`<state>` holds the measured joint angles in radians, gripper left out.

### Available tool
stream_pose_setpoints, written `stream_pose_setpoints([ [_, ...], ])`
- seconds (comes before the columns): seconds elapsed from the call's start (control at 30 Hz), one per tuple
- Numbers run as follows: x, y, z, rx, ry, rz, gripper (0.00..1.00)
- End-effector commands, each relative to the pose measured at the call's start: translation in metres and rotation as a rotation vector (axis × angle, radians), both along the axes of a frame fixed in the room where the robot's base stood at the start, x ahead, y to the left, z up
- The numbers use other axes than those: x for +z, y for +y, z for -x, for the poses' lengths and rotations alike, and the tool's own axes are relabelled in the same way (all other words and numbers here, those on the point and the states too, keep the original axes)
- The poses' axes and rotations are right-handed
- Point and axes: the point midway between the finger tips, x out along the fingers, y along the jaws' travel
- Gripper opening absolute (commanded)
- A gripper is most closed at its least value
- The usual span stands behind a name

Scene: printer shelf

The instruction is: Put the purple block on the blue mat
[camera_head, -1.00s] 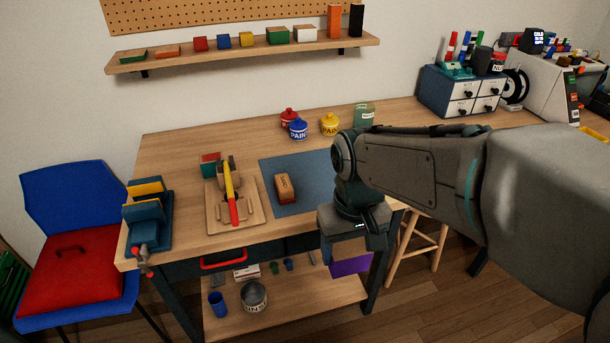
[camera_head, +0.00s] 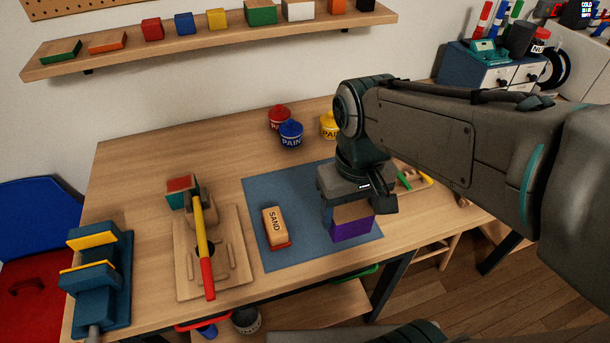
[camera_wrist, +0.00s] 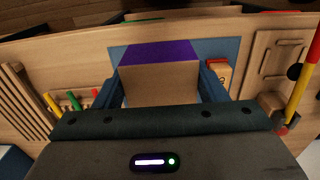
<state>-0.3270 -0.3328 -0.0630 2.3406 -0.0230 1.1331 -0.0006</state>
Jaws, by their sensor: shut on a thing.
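The purple block (camera_head: 352,230) is held in my gripper (camera_head: 352,208), over the right part of the blue mat (camera_head: 305,251). It has a purple face and a tan, wood-coloured face. In the wrist view the block (camera_wrist: 160,54) sits between the two fingers (camera_wrist: 160,88), which are shut on it. The mat (camera_wrist: 222,45) shows behind and to both sides of the block there. I cannot tell whether the block's underside touches the mat or hangs just above it.
A sanding block (camera_head: 275,225) lies on the mat's left part. A hammer (camera_head: 203,245) rests on a wooden board (camera_head: 238,268) farther left. Paint pots (camera_head: 291,134) stand behind the mat. A blue vise (camera_head: 103,278) is at the table's left end. A tray with coloured tools (camera_head: 415,180) lies right of my gripper.

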Motion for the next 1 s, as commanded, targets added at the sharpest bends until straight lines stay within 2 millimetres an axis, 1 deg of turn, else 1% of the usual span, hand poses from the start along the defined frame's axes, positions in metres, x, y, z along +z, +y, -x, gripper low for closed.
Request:
stream_pose_setpoints([
  [0.17, -0.006, 0.007, -0.009, 0.006, 0.003, 0.001, 0.4],
  [0.6, -0.05, 0.041, -0.072, 0.005, 0.005, 0.002, 0.4],
  [0.8, -0.065, 0.053, -0.095, 0.004, 0.001, 0.0, 0.4],
  [1.0, -0.075, 0.057, -0.102, 0.002, 0.001, 0.0, 0.4],
])
